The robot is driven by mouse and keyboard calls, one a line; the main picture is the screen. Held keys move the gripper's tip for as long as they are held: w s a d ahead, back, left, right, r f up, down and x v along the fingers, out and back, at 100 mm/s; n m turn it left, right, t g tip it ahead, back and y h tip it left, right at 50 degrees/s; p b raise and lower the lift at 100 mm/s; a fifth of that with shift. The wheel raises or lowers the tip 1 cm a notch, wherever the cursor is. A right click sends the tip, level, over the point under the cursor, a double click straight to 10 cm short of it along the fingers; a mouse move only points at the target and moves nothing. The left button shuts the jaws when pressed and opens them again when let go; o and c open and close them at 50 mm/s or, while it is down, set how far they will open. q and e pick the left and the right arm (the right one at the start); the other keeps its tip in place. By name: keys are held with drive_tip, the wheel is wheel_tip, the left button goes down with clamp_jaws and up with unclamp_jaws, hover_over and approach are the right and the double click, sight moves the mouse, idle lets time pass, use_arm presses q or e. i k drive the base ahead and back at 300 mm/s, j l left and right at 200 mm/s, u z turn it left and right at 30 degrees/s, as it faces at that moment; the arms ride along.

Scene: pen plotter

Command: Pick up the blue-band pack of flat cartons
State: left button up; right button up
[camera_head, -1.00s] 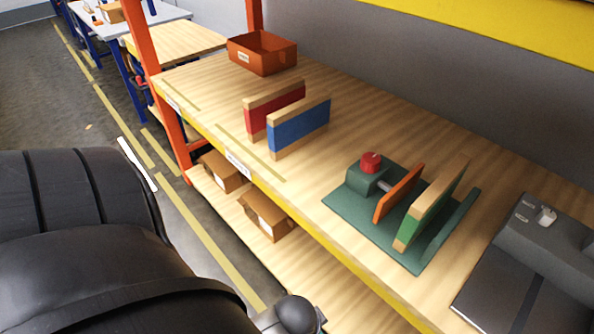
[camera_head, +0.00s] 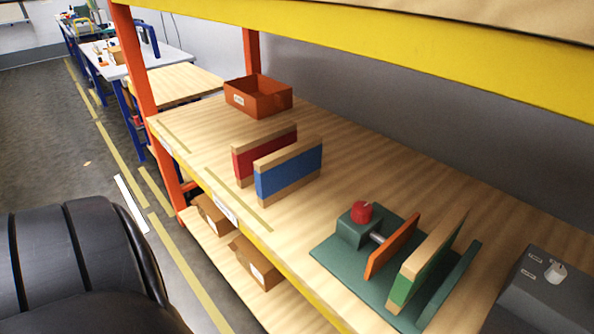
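The blue-band pack of flat cartons (camera_head: 289,174) stands upright on edge on the wooden shelf, tan above and below its blue band. A red-band pack (camera_head: 265,153) stands close behind it to the left, partly hidden by it. A green-band pack (camera_head: 424,268) stands in a green fixture on the right. A black rounded part of my own arm fills the lower left. Neither of my grippers shows.
The green fixture (camera_head: 331,252) has a red knob (camera_head: 361,211) and an orange plate (camera_head: 391,246). A grey device (camera_head: 543,292) sits at the far right. An orange bin (camera_head: 258,98) stands at the back left. A yellow beam (camera_head: 400,45) crosses above. Cartons (camera_head: 256,264) lie on the lower shelf.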

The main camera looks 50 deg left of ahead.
sight(281, 173)
drive_tip(key=i+u, duration=0.15)
drive_tip(key=u, duration=0.25)
drive_tip(key=i+u, duration=0.15)
drive_tip(key=u, duration=0.3)
